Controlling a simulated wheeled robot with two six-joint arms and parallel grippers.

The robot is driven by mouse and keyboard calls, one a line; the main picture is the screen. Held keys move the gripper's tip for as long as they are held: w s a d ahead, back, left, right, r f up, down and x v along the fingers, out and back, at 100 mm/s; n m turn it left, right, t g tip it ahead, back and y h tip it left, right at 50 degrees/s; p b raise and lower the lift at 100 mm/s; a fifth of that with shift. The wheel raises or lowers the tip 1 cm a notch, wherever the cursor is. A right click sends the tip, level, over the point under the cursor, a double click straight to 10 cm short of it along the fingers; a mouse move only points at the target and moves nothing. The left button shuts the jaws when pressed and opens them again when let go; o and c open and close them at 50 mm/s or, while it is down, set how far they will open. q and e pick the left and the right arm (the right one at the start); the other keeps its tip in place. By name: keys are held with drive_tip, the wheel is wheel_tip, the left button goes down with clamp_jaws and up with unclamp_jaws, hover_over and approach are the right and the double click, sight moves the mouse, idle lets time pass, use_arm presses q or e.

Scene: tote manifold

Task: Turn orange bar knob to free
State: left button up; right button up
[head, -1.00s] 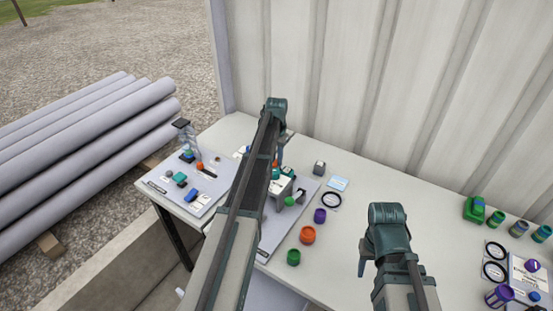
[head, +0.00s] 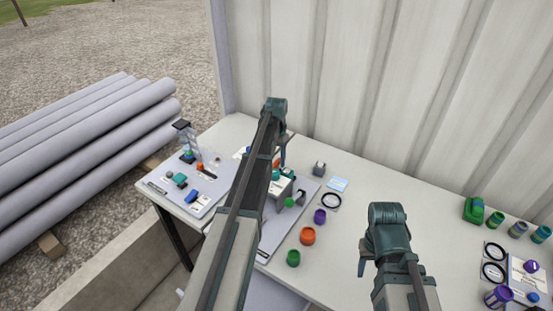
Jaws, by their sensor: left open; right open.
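A small orange piece (head: 200,167) stands on the left grey panel; it is too small to tell whether it is a bar knob. Another bit of orange (head: 276,163) shows beside my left arm, mostly hidden by it. My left gripper (head: 283,160) hangs down from the wrist over the back of the middle panel, near that hidden orange bit. It is open, with nothing visible in it, though its fingertips are hard to make out. My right gripper (head: 363,252) points down over the front of the table, open and empty, away from both panels.
The middle panel (head: 269,236) carries a light box with a green knob (head: 290,202). Purple (head: 320,216), orange (head: 307,236) and green (head: 293,258) caps lie beside it. A corrugated wall (head: 330,90) bounds the back.

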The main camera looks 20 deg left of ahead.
sight(277, 162)
use_arm(q)
wheel_tip(277, 162, up, 13)
drive_tip(key=p, duration=1.3)
drive_tip(key=shift+r, duration=0.2)
drive_tip(key=s+d+f+m+b, duration=0.1)
drive_tip(key=s+d+f+b, duration=0.1)
drive_tip(key=s+d, duration=1.2)
drive_tip(key=s+d+f+m+y+b, duration=0.1)
drive_tip(key=s+d+f+b, duration=0.1)
drive_tip(key=s+d, duration=1.3)
drive_tip(key=shift+s, duration=0.5)
